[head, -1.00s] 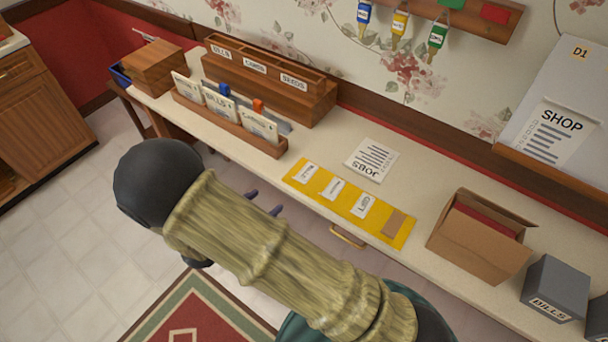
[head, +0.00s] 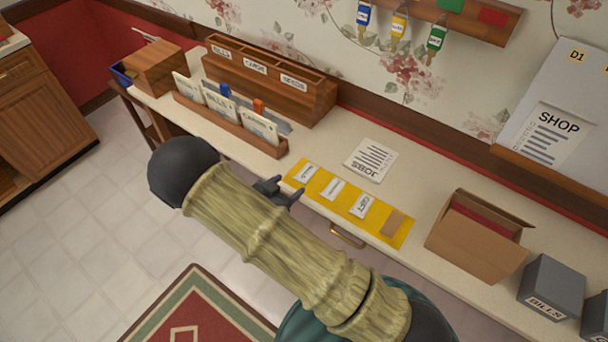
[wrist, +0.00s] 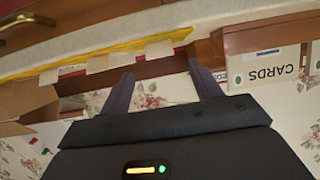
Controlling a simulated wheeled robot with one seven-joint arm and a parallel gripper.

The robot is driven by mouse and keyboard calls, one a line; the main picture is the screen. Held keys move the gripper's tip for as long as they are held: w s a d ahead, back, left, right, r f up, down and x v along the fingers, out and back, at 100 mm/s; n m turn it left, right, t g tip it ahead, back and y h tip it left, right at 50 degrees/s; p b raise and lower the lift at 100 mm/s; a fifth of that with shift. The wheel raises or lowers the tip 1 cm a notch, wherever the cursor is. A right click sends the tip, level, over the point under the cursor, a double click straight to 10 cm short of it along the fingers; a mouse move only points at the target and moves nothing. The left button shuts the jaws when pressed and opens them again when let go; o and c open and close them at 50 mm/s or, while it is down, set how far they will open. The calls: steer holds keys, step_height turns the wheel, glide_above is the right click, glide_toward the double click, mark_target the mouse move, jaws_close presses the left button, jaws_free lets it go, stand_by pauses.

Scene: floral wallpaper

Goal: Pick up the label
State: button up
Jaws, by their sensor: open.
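Three small white labels, the left (head: 306,174), the middle (head: 333,188) and the right (head: 363,205), lie in a row on a yellow strip (head: 320,192) at the desk's front. Their print is too small to read surely. My gripper (head: 279,190) is beside the strip's left end, apart from the labels and partly hidden by my arm. In the wrist view my gripper (wrist: 165,84) is open with nothing between its fingers. The yellow strip (wrist: 75,60) shows there edge-on beyond the fingers, with pale labels (wrist: 160,49) along it.
A brown patch (head: 394,224) lies at the strip's right end. A JOBS sheet (head: 371,160) lies behind it. A card rack (head: 268,146) and wooden bins (head: 310,100) stand left. An open cardboard box (head: 470,250) and a grey BILLS box (head: 553,288) stand right.

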mark_target(297, 180)
steer(key=shift+f+p+x, duration=0.25)
steer(key=shift+p+x, duration=0.4)
steer(key=shift+x, duration=1.95)
steer(key=shift+s+a, duration=0.1)
steer(key=shift+a, duration=0.05)
steer(key=c, duration=1)
